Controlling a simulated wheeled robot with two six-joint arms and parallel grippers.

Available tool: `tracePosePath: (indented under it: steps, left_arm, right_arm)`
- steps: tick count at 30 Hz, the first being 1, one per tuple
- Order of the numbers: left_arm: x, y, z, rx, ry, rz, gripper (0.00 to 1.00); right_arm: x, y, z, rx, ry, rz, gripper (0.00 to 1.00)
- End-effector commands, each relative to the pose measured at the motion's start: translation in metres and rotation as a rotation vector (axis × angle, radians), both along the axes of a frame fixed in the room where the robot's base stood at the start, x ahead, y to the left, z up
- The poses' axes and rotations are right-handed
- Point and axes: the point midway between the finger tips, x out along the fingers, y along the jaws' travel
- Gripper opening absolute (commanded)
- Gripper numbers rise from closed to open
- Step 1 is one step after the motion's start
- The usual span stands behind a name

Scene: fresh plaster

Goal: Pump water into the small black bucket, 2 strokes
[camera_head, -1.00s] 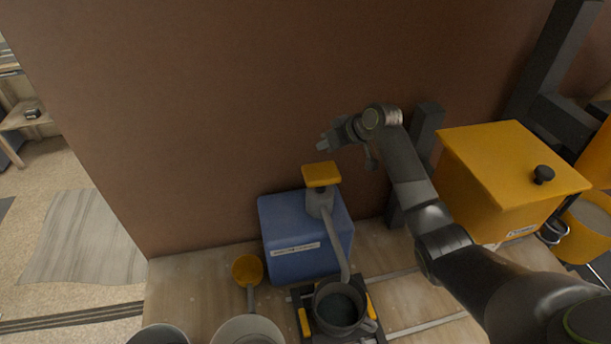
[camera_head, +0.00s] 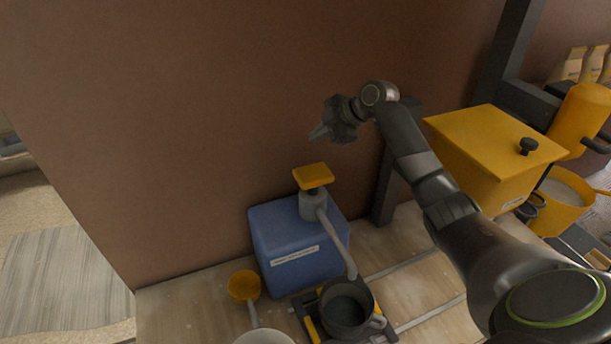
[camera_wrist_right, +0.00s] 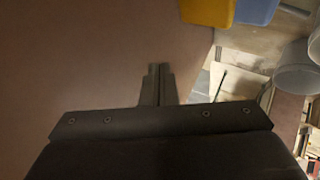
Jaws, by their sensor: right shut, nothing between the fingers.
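The blue water container (camera_head: 290,248) stands on the wooden bench against the brown wall. Its grey pump has a yellow top (camera_head: 313,176) and a grey spout (camera_head: 338,240) that curves down to the right. The small black bucket (camera_head: 346,325) stands below the spout end, with dark contents. My right gripper (camera_head: 322,133) is shut and empty, above the yellow pump top and apart from it. In the right wrist view its closed fingers (camera_wrist_right: 157,84) show against the wall, with the yellow top (camera_wrist_right: 208,10) and blue container (camera_wrist_right: 255,8) at the upper edge. My left gripper is out of view.
A yellow scoop (camera_head: 244,286) and a pale bucket (camera_head: 264,338) are left of the black bucket. A yellow lidded box (camera_head: 490,150) stands right of my right arm. A yellow bucket (camera_head: 560,212) stands farther right. Open wall lies left of my gripper.

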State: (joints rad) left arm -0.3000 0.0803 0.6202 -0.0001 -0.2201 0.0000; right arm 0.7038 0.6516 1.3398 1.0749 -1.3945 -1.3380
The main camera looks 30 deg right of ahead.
Motion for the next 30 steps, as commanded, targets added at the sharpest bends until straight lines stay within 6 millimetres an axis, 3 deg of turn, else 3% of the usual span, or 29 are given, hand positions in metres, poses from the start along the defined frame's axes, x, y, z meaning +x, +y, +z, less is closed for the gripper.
tracePosePath:
  steps: [17, 30]
  left_arm:
    - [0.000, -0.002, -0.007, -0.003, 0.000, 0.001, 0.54]
    - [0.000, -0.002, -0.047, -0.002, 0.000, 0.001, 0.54]
  right_arm:
    - [0.000, 0.000, -0.008, -0.003, -0.002, 0.005, 0.00]
    - [-0.001, -0.001, -0.066, -0.003, -0.001, 0.003, 0.00]
